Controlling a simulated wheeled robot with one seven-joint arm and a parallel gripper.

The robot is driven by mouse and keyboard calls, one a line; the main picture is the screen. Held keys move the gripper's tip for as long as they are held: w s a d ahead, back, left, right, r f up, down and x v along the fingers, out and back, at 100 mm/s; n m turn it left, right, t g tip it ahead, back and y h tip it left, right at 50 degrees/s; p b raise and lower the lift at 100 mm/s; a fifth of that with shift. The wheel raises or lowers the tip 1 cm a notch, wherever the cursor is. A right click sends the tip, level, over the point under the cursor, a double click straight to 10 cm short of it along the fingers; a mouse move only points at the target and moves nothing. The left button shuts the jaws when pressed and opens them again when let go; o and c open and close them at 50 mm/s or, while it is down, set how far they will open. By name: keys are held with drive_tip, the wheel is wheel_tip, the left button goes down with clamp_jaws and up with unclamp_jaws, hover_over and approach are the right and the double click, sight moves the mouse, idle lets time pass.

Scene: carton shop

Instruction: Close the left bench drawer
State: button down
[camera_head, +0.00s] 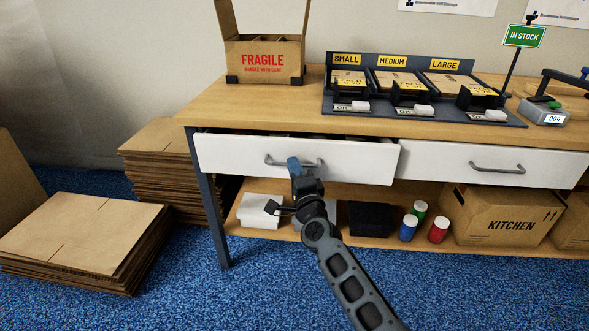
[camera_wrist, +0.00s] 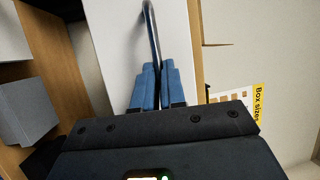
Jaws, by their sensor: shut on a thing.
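The left bench drawer (camera_head: 225,155) has a white front and stands out a little from the bench, with a dark gap showing above its front. Its grey bar handle (camera_head: 310,164) is at the middle of the front. In the wrist view the blue fingers of my gripper (camera_wrist: 158,80) are closed around the handle bar (camera_wrist: 151,30), against the white drawer front (camera_wrist: 118,50). The drawer's inside is mostly hidden.
The right drawer (camera_head: 440,165) is beside it. The bench top (camera_head: 220,105) holds a FRAGILE carton (camera_head: 265,58) and a size rack (camera_head: 430,117). Below are a KITCHEN carton (camera_head: 505,217) and several spools or cans. Flat cardboard stacks (camera_head: 80,235) stand on the left.

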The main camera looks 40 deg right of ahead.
idle(0.9)
drive_tip(key=w+d+b, duration=0.2)
drive_tip(key=d, duration=0.1)
drive_tip(key=shift+w, duration=0.2)
drive_tip(key=c, duration=1.2)
unclamp_jaws()
drive_tip(key=shift+d, duration=0.1)
drive_tip(key=shift+p+v, duration=0.5)
drive_tip(key=shift+v, duration=3.35)
